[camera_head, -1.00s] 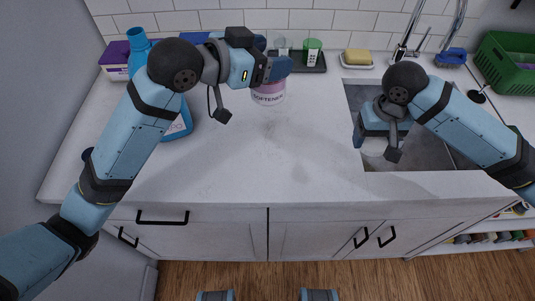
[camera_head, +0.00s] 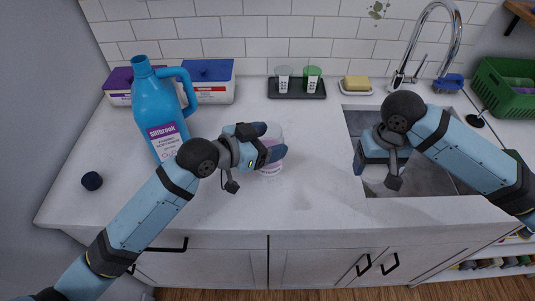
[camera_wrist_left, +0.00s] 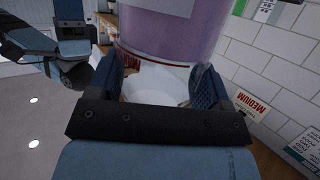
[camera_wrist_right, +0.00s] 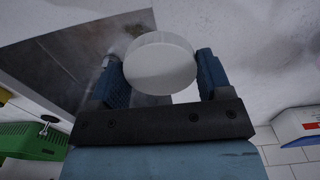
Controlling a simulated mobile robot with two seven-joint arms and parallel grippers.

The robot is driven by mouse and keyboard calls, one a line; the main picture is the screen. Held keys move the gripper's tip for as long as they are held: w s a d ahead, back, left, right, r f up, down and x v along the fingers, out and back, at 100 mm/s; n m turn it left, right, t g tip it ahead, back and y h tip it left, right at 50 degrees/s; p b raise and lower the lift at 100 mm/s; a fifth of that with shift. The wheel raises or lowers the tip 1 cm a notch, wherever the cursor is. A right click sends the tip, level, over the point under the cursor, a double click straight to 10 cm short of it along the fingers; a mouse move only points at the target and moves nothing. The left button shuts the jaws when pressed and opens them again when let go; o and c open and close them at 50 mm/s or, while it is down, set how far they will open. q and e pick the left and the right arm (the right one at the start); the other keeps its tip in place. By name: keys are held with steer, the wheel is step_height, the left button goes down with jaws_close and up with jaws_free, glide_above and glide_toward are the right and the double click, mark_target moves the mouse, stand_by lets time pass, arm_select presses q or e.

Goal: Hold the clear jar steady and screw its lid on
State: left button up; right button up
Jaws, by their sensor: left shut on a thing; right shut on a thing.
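The clear jar (camera_head: 270,170), with a pinkish-purple label, is upright in the middle of the counter front. My left gripper (camera_head: 268,147) is shut around its side and hides part of it. The jar's purple side (camera_wrist_left: 170,35) fills the top of the left wrist view, between the fingers. I cannot tell whether its base touches the counter. My right gripper (camera_head: 378,165) is over the sink's front left, apart from the jar. It is shut on the white round lid (camera_wrist_right: 160,65), whose flat face shows in the right wrist view.
A blue detergent bottle (camera_head: 157,110) stands left of the jar, close to my left arm. A small dark cap (camera_head: 92,181) lies at the far left. Counter between my grippers is clear.

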arm_select(q)
steer(key=shift+f, duration=0.35)
steer(key=shift+f, duration=2.15)
steer(key=shift+f, duration=0.15)
steer(key=o, duration=1.3)
